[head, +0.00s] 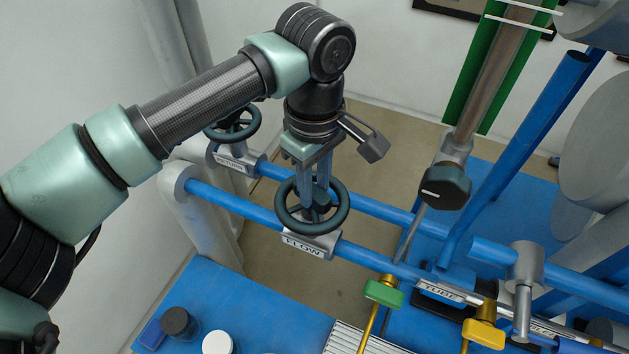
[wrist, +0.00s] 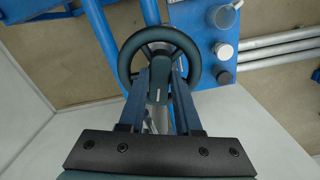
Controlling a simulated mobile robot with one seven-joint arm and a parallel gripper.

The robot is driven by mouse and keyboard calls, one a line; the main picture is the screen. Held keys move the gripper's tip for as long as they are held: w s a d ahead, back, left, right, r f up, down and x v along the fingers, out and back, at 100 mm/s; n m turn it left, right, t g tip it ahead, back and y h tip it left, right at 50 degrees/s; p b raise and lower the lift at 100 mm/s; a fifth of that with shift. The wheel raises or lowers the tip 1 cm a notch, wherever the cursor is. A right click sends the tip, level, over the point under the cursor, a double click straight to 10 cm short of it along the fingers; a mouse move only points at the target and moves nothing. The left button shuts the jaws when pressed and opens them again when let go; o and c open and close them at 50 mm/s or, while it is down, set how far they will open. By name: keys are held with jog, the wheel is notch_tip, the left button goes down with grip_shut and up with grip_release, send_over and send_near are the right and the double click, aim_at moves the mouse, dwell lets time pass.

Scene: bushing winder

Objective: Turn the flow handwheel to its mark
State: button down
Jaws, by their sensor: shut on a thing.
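The flow handwheel (head: 312,230) is a dark teal wheel with spokes. It sits above the valve body labelled FLOW (head: 304,246) on a blue pipe. My gripper (head: 314,190) reaches down from above, its two blue fingers shut on the middle of the wheel. In the wrist view the wheel's rim (wrist: 197,62) shows around the fingertips, and my gripper (wrist: 161,75) has a finger on each side of the dark hub part. A small pale line (wrist: 158,96) shows on that part; I cannot tell whether it is the mark.
A return handwheel (head: 235,135) stands behind on the left. A dark knob (head: 446,187) stands to the right. Green (head: 384,291) and yellow (head: 484,333) valve handles are at front right. A black cap (head: 178,322) and a white cap (head: 217,342) are on the blue base (head: 265,305).

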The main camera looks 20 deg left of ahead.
jog(key=shift+n, duration=0.3)
jog(key=n+b, duration=0.1)
jog(key=n, duration=0.1)
jog(key=n+b, duration=0.2)
jog(key=shift+w+f+n, duration=0.1)
jog(key=shift+w+n, duration=0.1)
jog(key=shift+n, duration=0.1)
jog(key=n+b, duration=0.3)
jog(key=n, duration=0.2)
jog(key=shift+w, duration=0.1)
jog(key=n+b, duration=0.1)
jog(key=n, duration=0.5)
jog(key=shift+w+a+b, duration=0.1)
jog(key=shift+a+b, duration=0.05)
jog(key=shift+b, duration=0.2)
jog(key=n+b, duration=0.1)
jog(key=n, duration=0.4)
jog(key=shift+a, duration=0.1)
jog(key=shift+n, duration=0.4)
jog(key=c, duration=0.6)
grip_release()
